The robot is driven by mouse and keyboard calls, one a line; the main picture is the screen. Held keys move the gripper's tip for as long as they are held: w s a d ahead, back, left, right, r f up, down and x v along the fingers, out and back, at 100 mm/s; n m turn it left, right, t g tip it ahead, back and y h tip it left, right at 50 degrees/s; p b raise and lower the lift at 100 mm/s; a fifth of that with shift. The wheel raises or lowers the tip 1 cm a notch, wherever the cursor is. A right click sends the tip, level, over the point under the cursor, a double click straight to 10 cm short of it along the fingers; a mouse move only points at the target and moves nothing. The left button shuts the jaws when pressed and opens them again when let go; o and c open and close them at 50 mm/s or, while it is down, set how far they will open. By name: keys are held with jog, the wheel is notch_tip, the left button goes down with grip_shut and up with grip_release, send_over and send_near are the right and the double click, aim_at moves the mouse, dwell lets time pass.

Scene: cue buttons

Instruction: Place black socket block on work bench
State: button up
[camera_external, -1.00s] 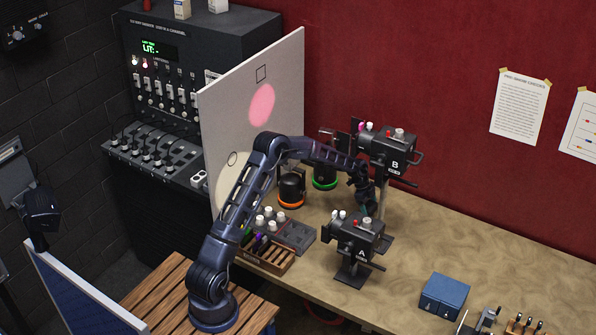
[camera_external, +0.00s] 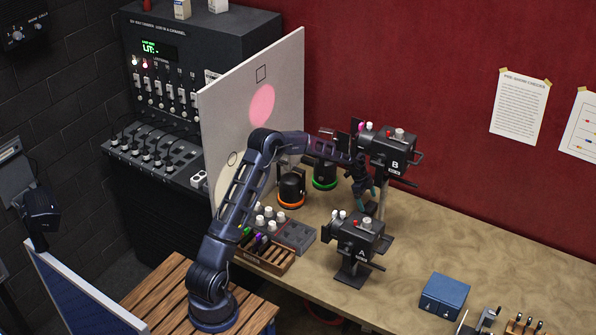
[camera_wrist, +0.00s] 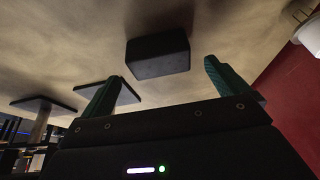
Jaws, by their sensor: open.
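The black socket block (camera_wrist: 158,57) is a dark box at the upper middle of the wrist view. It lies beyond and between my two teal fingertips, with visible gaps on both sides. A dark shadow reaches from it across the tan work bench (camera_wrist: 60,70), and it appears to rest there. My gripper (camera_wrist: 162,80) is open and apart from the block. In the external view my gripper (camera_external: 366,198) is low over the work bench (camera_external: 440,235), between lamps A and B. The block cannot be told apart there from the dark parts around my fingers.
Lamp A (camera_external: 355,235) stands in front of my gripper and lamp B (camera_external: 388,150) rises close behind it. Two orange- and green-ringed cans (camera_external: 291,188) (camera_external: 325,175), a sorting tray (camera_external: 265,255) and a blue box (camera_external: 444,296) are on the bench. The right bench middle is clear.

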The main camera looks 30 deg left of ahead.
jog(key=s+a+r+n+y, duration=0.1)
jog(key=s+a+r, duration=0.25)
jog(key=r, duration=0.25)
jog(key=s+a+r+n+t, duration=0.1)
jog(key=s+a+r, duration=0.1)
jog(key=s+r, duration=0.35)
jog(key=s+a+r+n+y, duration=0.1)
jog(key=s+a+r+n, duration=0.15)
jog(key=r, duration=0.55)
jog(key=s+a+r+n+t+y, duration=0.15)
jog(key=s+a+r, duration=0.3)
jog(key=s, duration=0.45)
jog(key=s+a+r+n, duration=0.3)
jog(key=s+r, duration=0.2)
jog(key=s, duration=0.3)
jog(key=s+a+f+n, duration=0.1)
jog(key=s+a+n, duration=0.2)
jog(key=s, duration=0.6)
jog(key=s+a+n+t, duration=0.1)
jog(key=s+a+n, duration=0.2)
jog(key=s, duration=0.7)
jog(key=s+a+f+n+t+y, duration=0.1)
jog(key=s+a+n, duration=0.2)
jog(key=s, duration=0.6)
jog(key=shift+s+a+f, duration=0.25)
jog(key=shift+s+f, duration=0.05)
jog(key=shift+f, duration=0.05)
